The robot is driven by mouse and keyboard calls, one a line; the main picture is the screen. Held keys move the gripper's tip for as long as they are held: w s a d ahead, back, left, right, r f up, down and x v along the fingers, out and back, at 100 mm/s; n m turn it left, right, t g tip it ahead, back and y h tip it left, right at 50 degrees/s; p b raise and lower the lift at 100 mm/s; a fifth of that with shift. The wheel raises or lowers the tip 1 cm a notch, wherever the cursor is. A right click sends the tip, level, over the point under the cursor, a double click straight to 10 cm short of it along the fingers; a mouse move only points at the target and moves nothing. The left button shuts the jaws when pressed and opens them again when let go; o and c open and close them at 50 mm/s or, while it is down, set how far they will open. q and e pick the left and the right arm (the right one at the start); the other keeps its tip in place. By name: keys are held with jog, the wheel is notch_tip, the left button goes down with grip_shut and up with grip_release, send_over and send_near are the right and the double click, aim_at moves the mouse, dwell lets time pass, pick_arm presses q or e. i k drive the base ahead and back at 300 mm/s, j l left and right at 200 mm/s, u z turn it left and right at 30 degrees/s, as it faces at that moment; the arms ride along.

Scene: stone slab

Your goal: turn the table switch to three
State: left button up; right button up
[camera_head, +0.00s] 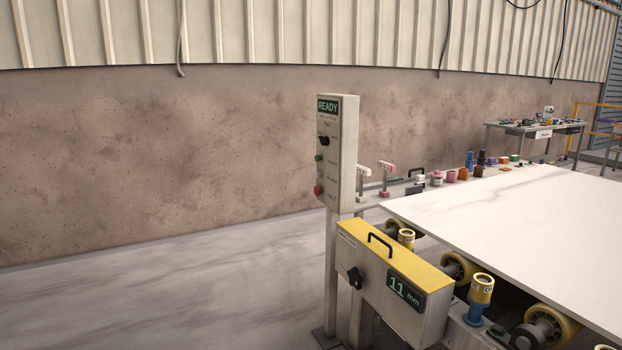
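A grey box with a yellow top (395,245) is mounted at the near left corner of the slab table. Its front face carries a black rotary knob (355,278) and a display (405,291) reading "11 mm". Behind it stands a grey control post (348,170) with a "READY" screen (328,106), a black switch (323,141), a green button (319,158) and a red button (318,190). The labels by the switches are too small to read. Neither of my grippers shows in the head view.
A white stone slab (510,220) lies across the table at right, over yellow rollers (461,266). Coloured tools and pots (463,174) line the table's far edge. A workbench (535,127) stands far right. The floor at left (150,300) is clear.

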aim_at(325, 141)
jog(key=i+j+z, duration=0.15)
jog(key=i, duration=0.35)
jog(key=i+j+z, duration=0.1)
jog(key=i+z, duration=0.15)
jog(key=z, duration=0.25)
jog(key=i+j+z, duration=0.2)
jog(key=z, duration=0.3)
jog(key=i+j+z, duration=0.1)
jog(key=i+j, duration=0.15)
jog(key=i+j+z, duration=0.1)
jog(key=i+j, duration=0.15)
jog(key=j, duration=0.2)
